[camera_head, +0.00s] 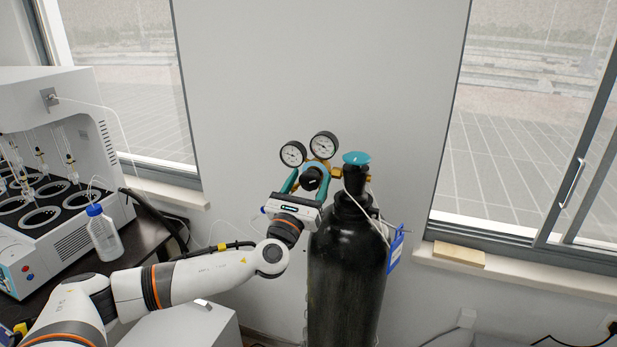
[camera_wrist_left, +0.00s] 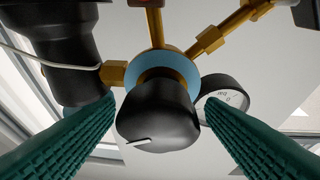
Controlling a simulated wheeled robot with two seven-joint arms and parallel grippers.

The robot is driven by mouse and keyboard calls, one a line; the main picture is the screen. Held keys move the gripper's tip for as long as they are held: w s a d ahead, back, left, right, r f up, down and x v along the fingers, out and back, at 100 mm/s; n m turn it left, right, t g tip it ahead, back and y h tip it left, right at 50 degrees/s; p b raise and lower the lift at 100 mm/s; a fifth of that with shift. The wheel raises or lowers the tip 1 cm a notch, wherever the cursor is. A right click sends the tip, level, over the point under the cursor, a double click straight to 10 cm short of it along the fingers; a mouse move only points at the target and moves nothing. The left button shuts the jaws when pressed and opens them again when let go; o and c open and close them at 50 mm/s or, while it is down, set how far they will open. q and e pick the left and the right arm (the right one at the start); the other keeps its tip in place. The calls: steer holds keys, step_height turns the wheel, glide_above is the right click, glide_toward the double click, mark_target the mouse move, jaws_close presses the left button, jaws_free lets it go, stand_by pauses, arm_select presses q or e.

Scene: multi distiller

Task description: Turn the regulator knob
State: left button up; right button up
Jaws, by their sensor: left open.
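The regulator knob (camera_head: 312,178) is a black rounded knob on a brass regulator (camera_head: 337,175) at the top of the black gas cylinder (camera_head: 346,265). In the left wrist view the knob (camera_wrist_left: 157,118) fills the middle, with a white mark on its face and a blue ring (camera_wrist_left: 160,66) behind it. My left gripper (camera_head: 309,182) is open, its teal fingers on either side of the knob. In the left wrist view a gap shows between each finger and the knob; contact cannot be seen. My right gripper is not in view.
Two round gauges (camera_head: 292,153) (camera_head: 324,145) rise above the regulator. A teal valve handwheel (camera_head: 356,158) tops the cylinder, and a blue tag (camera_head: 396,248) hangs on its right. A white distiller (camera_head: 60,160) and a bottle (camera_head: 103,233) stand on a dark table at left.

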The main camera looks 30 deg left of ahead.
arm_select(q)
steer(key=c, duration=1)
steer(key=shift+o, duration=0.2)
steer(key=shift+d+f+n+y+b, duration=0.1)
steer(key=shift+f+n+y+b, duration=0.1)
steer(key=shift+n+y+b, duration=0.55)
steer(key=n+y+b, duration=0.1)
steer(key=n, duration=0.1)
steer(key=n+b, duration=0.1)
steer(key=n, duration=0.1)
steer(key=shift+g+y, duration=0.3)
steer(key=shift+y, duration=0.05)
steer(key=n+g+y+b, duration=0.1)
steer(key=n+y, duration=0.1)
steer(key=n, duration=0.3)
steer(key=shift+r, duration=0.15)
steer(key=shift+r+n+g+y, duration=0.1)
steer(key=shift+n+g+y, duration=0.45)
steer(key=shift+n, duration=0.75)
steer(key=shift+n+g+y, duration=0.35)
steer(key=shift+n+g, duration=0.3)
steer(key=shift+n, duration=0.9)
